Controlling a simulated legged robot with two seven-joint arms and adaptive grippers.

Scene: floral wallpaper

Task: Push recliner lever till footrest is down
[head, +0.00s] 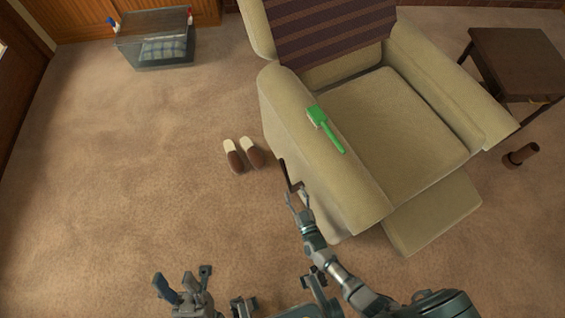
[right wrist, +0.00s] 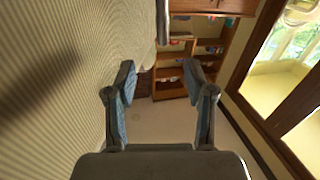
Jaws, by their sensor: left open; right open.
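The beige recliner (head: 385,110) stands at the right of the head view, with its footrest (head: 433,212) sticking out at the front. A dark lever (head: 285,175) is on the recliner's left side, low beside the armrest. My right gripper (head: 297,197) is open just in front of the lever's lower end; I cannot tell whether they touch. In the right wrist view, my right gripper (right wrist: 160,77) has its fingers apart with nothing clearly held, alongside the recliner's side (right wrist: 50,90). My left gripper (head: 184,283) is open and empty, low over the carpet.
A green brush (head: 325,127) lies on the near armrest. Slippers (head: 242,154) are on the carpet beside the recliner. A glass tank (head: 153,42) stands at the back left. A dark side table (head: 515,58) is at the right. The carpet at the left is clear.

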